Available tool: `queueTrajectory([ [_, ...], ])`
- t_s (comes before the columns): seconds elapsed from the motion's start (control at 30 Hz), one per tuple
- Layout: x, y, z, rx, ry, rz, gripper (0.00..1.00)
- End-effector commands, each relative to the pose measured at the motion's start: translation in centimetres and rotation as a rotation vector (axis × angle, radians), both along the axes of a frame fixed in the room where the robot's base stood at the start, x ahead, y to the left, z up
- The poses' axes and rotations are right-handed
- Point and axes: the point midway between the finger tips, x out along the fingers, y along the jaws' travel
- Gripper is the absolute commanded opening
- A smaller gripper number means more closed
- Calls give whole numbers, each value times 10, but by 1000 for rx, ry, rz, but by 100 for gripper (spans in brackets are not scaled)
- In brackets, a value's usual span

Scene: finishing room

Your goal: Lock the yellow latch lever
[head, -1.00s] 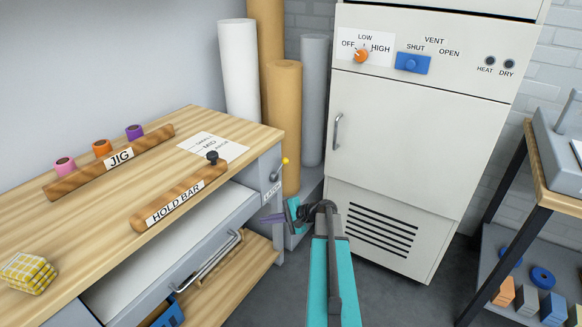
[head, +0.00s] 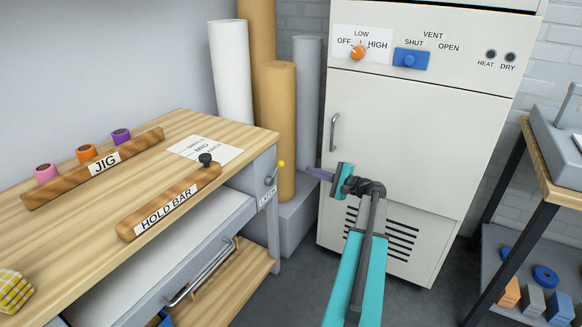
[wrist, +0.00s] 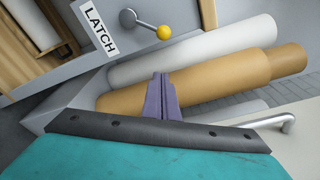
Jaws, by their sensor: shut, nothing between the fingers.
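The latch lever is a short metal lever with a yellow ball knob (head: 281,164) on the right end face of the workbench in the head view. In the wrist view the yellow knob (wrist: 164,32) sits at the upper middle, to the right of its round grey pivot and of the LATCH label (wrist: 96,27). My gripper (head: 312,172) is shut and empty, a little to the right of the knob in the head view and apart from it. In the wrist view its purple fingers (wrist: 159,84) lie together below the knob, pointing up the picture.
The workbench (head: 80,215) carries the hold bar (head: 170,200), the jig (head: 95,168) and a yellow checked cloth (head: 14,290). Upright rolls (head: 277,130) stand behind its right end. A white cabinet (head: 400,140) stands behind my arm. A shelf rack (head: 560,190) is at right.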

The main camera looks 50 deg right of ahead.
Motion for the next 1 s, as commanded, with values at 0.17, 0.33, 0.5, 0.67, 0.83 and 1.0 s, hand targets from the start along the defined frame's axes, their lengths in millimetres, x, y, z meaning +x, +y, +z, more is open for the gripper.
queueTrajectory([
  [0.17, 4, 0, -1, 0, 1, 0, 0],
  [0.33, 16, 1, -2, 0, 1, 0, 0],
  [0.5, 36, 3, -4, -1, 1, 1, 0],
  [0.67, 59, 6, -5, -1, 1, 1, 0],
  [0.83, 79, 8, -7, -1, 1, 0, 0],
  [1.0, 96, 10, -8, -1, 1, 1, 0],
])
